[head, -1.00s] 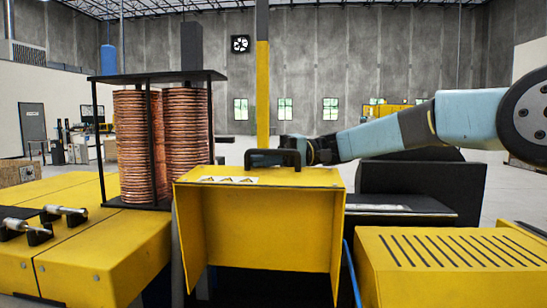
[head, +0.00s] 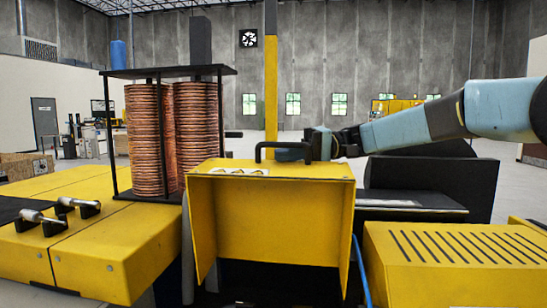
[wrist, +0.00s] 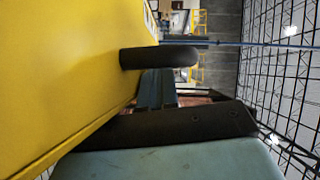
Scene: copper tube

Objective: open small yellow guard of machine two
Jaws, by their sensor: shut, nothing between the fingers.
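The small yellow guard (head: 268,215) stands in the middle of the head view, with a flat top, a front panel and flared side edges. A black bar handle (head: 284,144) is fixed on its top. My gripper (head: 287,155) reaches in from the right, low behind the handle, its fingers partly hidden by it. The fingers are shut and empty. In the wrist view the guard (wrist: 65,60) fills the left side and the handle (wrist: 160,57) crosses in front of the fingers (wrist: 156,90). I cannot tell whether they touch the handle.
Two copper coils (head: 150,140) stand in a black frame to the left, above a yellow machine bed (head: 110,245). A slotted yellow box (head: 440,260) is at the lower right. A black machine part (head: 428,185) lies below my arm. A blue hose (head: 361,270) hangs right of the guard.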

